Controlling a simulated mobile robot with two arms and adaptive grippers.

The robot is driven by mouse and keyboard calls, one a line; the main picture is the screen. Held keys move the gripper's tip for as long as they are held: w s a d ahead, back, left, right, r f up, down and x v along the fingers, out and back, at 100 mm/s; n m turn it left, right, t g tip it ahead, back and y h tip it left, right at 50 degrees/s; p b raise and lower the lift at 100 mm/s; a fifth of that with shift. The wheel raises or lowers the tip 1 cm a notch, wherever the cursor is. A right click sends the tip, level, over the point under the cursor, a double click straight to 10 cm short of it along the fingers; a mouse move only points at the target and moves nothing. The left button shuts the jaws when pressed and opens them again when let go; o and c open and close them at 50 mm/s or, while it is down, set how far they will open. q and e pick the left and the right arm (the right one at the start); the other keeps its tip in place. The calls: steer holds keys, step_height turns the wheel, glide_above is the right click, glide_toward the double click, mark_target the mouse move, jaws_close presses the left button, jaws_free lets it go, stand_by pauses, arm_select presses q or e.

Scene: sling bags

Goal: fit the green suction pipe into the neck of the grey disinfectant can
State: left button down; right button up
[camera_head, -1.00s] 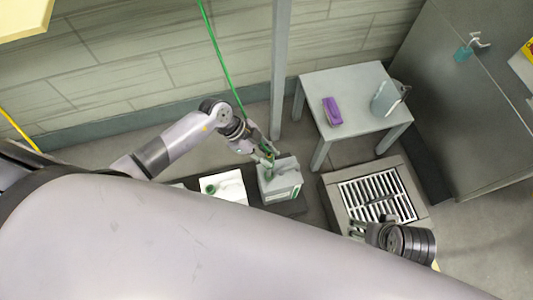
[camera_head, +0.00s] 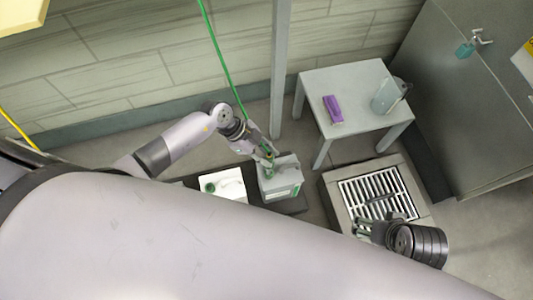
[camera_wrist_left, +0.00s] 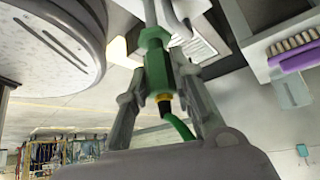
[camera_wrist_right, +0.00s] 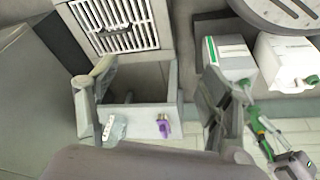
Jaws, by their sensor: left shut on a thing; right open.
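The grey disinfectant can (camera_head: 281,184), with a green stripe, stands on a dark mat on the floor. It also shows in the right wrist view (camera_wrist_right: 230,62). My left gripper (camera_head: 267,157) is shut on the green suction pipe (camera_wrist_left: 157,68), whose hose runs up past the wall. The pipe is at the top of the can on its left side. My fingers hide the neck, so I cannot tell whether the pipe's end is in it. My right gripper (camera_head: 368,226) is open and empty, above the floor near the drain; its fingers are spread in the right wrist view (camera_wrist_right: 155,85).
A white can (camera_head: 230,185) with a green cap stands just left of the grey can. A floor drain grate (camera_head: 378,193) lies to the right. A grey table (camera_head: 345,88) holds a purple brush (camera_head: 333,109) and a clear jug (camera_head: 388,96). A post (camera_head: 281,70) rises behind the can.

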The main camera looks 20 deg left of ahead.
mark_target(269, 171)
arm_select(q)
steer(key=shift+f+b, duration=0.4)
steer(key=shift+f, duration=0.45)
arm_select(e)
steer(key=shift+s+r, duration=0.5)
steer(key=shift+r, duration=0.15)
arm_select(q)
steer(key=shift+f, duration=0.5)
steer(key=shift+f+b, duration=0.1)
steer(key=shift+b, duration=0.2)
arm_select(e)
steer(key=shift+d+r, duration=0.1)
steer(key=shift+r, duration=0.45)
arm_select(q)
steer(key=shift+f+b, duration=0.6)
steer(key=shift+f, duration=0.6)
arm_select(e)
steer(key=shift+f, duration=0.75)
steer(key=shift+w, duration=0.1)
arm_select(q)
steer(key=shift+f, duration=0.5)
steer(key=shift+b, duration=0.3)
arm_select(e)
steer(key=w, duration=0.1)
steer(key=w+t, duration=0.1)
steer(key=w+a, duration=0.1)
steer(key=shift+r+t, duration=0.35)
steer(key=shift+t, duration=0.05)
